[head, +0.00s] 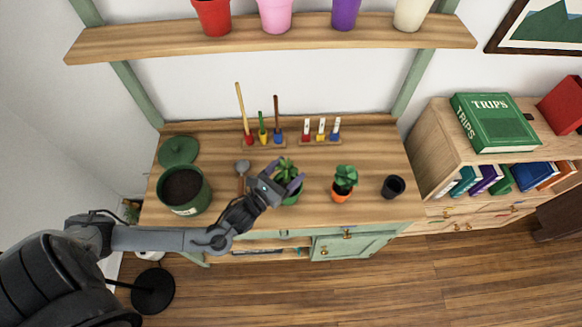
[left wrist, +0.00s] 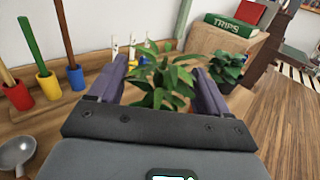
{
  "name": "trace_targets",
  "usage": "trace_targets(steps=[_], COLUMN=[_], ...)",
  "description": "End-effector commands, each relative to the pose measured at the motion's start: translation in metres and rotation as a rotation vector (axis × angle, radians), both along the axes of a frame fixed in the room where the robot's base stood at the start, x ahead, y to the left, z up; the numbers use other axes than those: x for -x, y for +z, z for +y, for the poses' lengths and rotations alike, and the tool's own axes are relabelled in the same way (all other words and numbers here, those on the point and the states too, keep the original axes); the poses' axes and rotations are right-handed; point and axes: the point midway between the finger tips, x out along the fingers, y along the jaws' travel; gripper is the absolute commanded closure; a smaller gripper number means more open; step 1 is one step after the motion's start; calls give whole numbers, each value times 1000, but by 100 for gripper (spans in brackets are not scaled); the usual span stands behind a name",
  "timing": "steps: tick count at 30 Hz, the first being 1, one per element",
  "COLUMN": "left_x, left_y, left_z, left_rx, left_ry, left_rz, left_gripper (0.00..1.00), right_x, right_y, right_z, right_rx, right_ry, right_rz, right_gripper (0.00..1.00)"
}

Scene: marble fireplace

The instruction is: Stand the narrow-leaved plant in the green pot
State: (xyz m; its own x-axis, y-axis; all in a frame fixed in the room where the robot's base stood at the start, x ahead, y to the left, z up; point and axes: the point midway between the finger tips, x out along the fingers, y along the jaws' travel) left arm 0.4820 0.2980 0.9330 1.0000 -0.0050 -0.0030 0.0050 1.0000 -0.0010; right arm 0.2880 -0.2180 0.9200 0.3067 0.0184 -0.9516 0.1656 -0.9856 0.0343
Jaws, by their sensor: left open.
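In the left wrist view the leaves (left wrist: 162,80) show between the two spread fingers (left wrist: 158,68); the pot is hidden there. A large green pot (head: 186,210) with dark soil in it stands at the bench's left end. My right gripper is not in view.
A broad-leaved plant in an orange pot (head: 341,195) and an empty black pot (head: 393,187) stand to the right. A trowel (head: 242,168) lies left of the gripper. Tool holders (head: 263,141) stand behind; a shelf of coloured pots (head: 290,36) is above.

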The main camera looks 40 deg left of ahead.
Motion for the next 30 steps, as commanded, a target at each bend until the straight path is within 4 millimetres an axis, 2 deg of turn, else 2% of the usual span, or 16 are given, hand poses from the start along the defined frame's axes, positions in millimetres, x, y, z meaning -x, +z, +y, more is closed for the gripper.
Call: trace_targets(steps=[9, 15, 21, 30], left_x=[60, 88, 100, 102], left_y=[0, 0, 1, 1], left_z=[0, 0, 0, 0], left_rx=[0, -1, -1, -1], left_ry=[-1, -1, -1, -1], left_rz=[4, 2, 0, -1], left_gripper=[22, 22, 22, 22], right_x=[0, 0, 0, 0], right_y=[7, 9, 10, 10], right_z=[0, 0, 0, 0], right_rx=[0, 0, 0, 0], right_ry=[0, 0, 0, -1], right_rz=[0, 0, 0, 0], right_gripper=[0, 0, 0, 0])
